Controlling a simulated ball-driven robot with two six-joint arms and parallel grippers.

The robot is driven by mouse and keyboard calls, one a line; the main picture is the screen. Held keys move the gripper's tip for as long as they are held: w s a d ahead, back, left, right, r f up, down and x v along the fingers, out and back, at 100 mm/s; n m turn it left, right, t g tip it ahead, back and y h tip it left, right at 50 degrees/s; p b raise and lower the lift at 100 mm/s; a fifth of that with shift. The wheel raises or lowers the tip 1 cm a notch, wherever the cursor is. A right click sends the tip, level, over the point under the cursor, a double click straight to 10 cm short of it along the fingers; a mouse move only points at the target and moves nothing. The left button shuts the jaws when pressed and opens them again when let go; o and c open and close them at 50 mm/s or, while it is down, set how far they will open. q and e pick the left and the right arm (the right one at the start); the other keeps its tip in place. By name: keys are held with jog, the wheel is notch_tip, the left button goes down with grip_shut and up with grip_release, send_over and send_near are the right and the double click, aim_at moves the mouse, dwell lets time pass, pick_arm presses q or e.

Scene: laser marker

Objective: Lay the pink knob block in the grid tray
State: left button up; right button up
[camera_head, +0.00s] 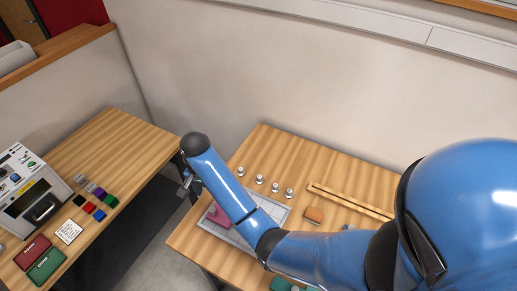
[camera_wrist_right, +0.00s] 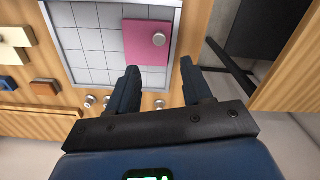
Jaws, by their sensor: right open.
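The pink knob block (camera_wrist_right: 140,38) is a flat pink square with a round grey knob. In the right wrist view it lies on the light grid tray (camera_wrist_right: 88,42), beside the tray's right-hand rim. It also shows in the head view (camera_head: 217,215), partly hidden by my right forearm, at the left part of the tray (camera_head: 271,208). My right gripper (camera_wrist_right: 160,70) is open and empty. Its fingers are apart from the block, with the block beyond the fingertips in the wrist view. In the head view this gripper (camera_head: 186,186) is off the tray's left side. My left gripper is not in view.
Several small metal knobs (camera_head: 260,179) stand behind the tray. An orange block (camera_head: 314,214) and a long wooden strip (camera_head: 345,198) are to its right. A left table (camera_head: 115,145) holds a machine (camera_head: 30,185) and small coloured blocks. A dark gap separates the tables.

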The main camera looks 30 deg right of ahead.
jog(key=s+d+f+t, duration=0.1)
jog(key=f, duration=0.2)
jog(key=s+d+f+n+t, duration=0.1)
jog(key=f, duration=0.2)
jog(key=s+d+f+t, duration=0.1)
jog(key=f+t, duration=0.1)
jog(key=f, duration=0.1)
jog(key=shift+s+d+n+y, duration=0.1)
jog(key=shift+d+n+y, duration=0.2)
jog(key=shift+n+y, duration=0.1)
jog(key=s+d+t, duration=0.1)
jog(key=s+d+f+n+t, duration=0.1)
jog(key=shift+s+f, duration=0.15)
jog(key=shift+s, duration=0.2)
jog(key=s+t, duration=0.1)
jog(key=s+d+t, duration=0.1)
jog(key=s+n, duration=0.1)
jog(key=shift+s+d+r+t, duration=0.25)
jog(key=shift+s+d+t, duration=0.05)
jog(key=shift+d+t, duration=0.1)
jog(key=s+d+r+n+t, duration=0.2)
jog(key=s+r+t, duration=0.2)
jog(key=s+r, duration=0.4)
jog(key=s+d+r+n+t, duration=0.2)
jog(key=s+r+t, duration=0.3)
jog(key=s+r, duration=0.4)
jog(key=shift+d+r+h, duration=0.2)
jog(key=shift+r+h, duration=0.2)
jog(key=shift+r, duration=0.05)
